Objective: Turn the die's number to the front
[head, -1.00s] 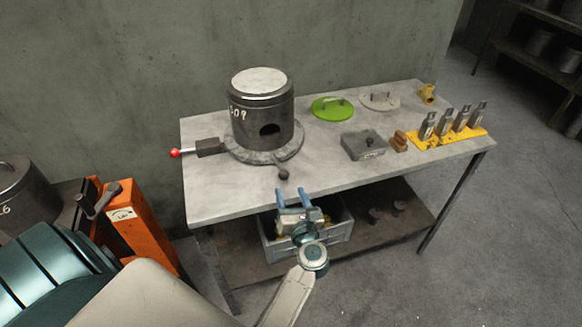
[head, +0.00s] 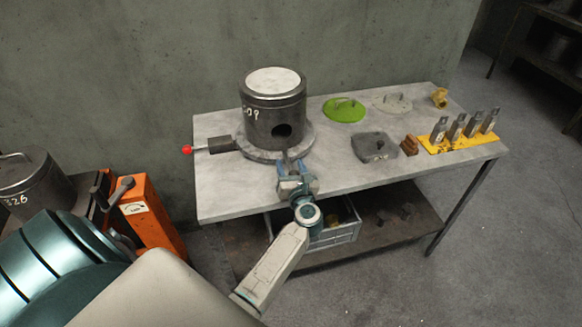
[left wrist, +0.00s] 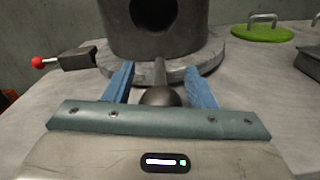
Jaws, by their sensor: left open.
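The die (head: 273,112) is a dark steel cylinder with a pale top and a round hole in its side. It stands on a round turntable base (head: 248,152) on the table. White number marks show on its left side, partly turned out of sight. A short handle with a dark ball knob (left wrist: 160,97) sticks out from the base toward me. My left gripper (head: 290,164) is open, its blue fingers on either side of the handle; in the left wrist view the fingers (left wrist: 160,84) stand apart from the rod. My right gripper is not in view.
A red-knobbed lever block (head: 214,146) sits left of the base. A grey crate (head: 338,236) is on the lower shelf.

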